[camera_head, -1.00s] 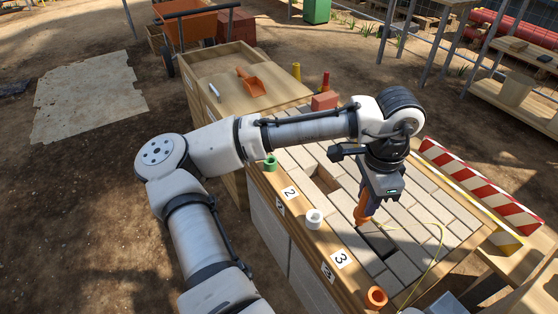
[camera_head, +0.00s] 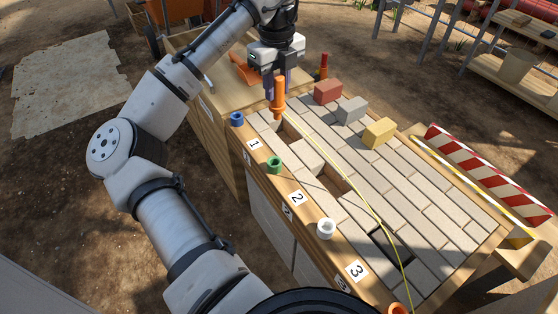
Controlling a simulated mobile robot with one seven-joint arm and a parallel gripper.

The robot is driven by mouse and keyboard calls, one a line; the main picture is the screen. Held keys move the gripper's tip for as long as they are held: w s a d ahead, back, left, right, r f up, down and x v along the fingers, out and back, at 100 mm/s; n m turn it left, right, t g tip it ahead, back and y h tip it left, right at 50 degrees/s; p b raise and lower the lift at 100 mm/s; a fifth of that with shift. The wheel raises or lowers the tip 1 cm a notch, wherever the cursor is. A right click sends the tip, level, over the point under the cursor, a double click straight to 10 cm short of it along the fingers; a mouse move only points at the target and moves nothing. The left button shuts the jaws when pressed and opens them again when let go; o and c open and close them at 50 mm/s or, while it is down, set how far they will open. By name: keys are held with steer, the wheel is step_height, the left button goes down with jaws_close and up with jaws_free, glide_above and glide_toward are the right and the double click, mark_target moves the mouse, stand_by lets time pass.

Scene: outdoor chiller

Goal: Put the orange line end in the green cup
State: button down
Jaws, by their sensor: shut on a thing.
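The orange line end (camera_head: 278,95) is an orange cylinder with a thin yellow line (camera_head: 345,172) trailing from it across the paved top to the lower right. My gripper (camera_head: 277,88) is shut on it and holds it upright near the far left corner of the paving. The green cup (camera_head: 274,165) is a small ring-like cup on the wooden front ledge, between the labels 1 and 2. It is nearer the camera than the line end, and apart from it. The inside of the green cup is hardly visible.
A blue cup (camera_head: 237,119), a white cup (camera_head: 326,228) and an orange cup (camera_head: 398,309) stand along the same ledge. Red (camera_head: 328,91), grey (camera_head: 351,109) and yellow (camera_head: 379,133) blocks sit on the paving's far side. A striped barrier (camera_head: 487,176) stands at right.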

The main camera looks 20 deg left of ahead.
mark_target(273, 111)
steer(key=shift+a, duration=0.45)
steer(key=shift+w+a+f, duration=0.1)
steer(key=shift+f, duration=0.25)
step_height(273, 111, down, 19)
steer(key=shift+f+p, duration=0.1)
steer(key=shift+p, duration=0.3)
steer(key=c, duration=1.1)
jaws_free()
step_height(273, 111, up, 12)
steer(key=shift+r+b, duration=0.15)
steer(key=shift+b, duration=0.45)
